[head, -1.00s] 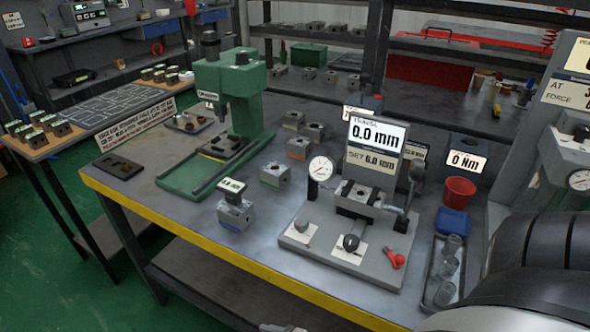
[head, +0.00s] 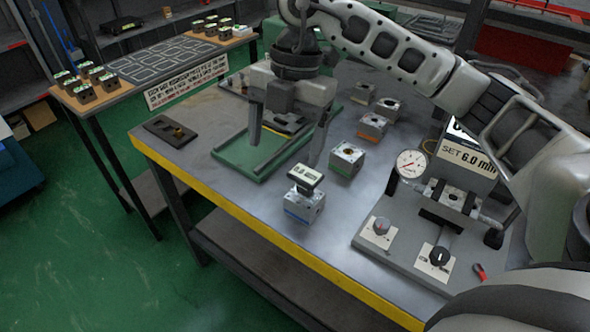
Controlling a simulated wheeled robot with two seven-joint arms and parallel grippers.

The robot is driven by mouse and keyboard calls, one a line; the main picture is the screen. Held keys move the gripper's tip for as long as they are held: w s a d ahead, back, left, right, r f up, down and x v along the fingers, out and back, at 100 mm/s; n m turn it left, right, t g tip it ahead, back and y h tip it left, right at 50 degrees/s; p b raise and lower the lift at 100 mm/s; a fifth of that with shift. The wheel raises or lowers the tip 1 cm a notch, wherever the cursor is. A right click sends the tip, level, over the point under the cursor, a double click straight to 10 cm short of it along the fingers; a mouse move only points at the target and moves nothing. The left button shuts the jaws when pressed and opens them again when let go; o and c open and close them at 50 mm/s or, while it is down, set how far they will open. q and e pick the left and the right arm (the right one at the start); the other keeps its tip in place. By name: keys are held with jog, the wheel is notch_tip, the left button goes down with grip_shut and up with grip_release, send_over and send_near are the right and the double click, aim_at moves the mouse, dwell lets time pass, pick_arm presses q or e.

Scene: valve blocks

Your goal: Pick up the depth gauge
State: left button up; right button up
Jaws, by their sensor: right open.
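The depth gauge, a small black device with a white display (head: 305,177), sits on top of a grey valve block with a blue stripe (head: 303,207) near the table's front edge. My right gripper (head: 287,145) is open and points down, its two fingers spread apart. My left gripper is not in view.
More valve blocks (head: 346,160) stand behind the gauge. A test stand with a dial (head: 411,163) and knobs is on the right. Bare table (head: 245,215) lies left of the gauge.

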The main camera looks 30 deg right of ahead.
jog(key=r+m+h, duration=0.2)
send_over(305, 174)
jog(key=shift+t, duration=0.4)
notch_tip(305, 174, down, 10)
jog(key=shift+r, duration=0.1)
jog(key=shift+d+f+p, duration=0.1)
jog(key=shift+f+p, duration=0.25)
jog(key=shift+f, duration=2.45)
jog(key=c, duration=1.2)
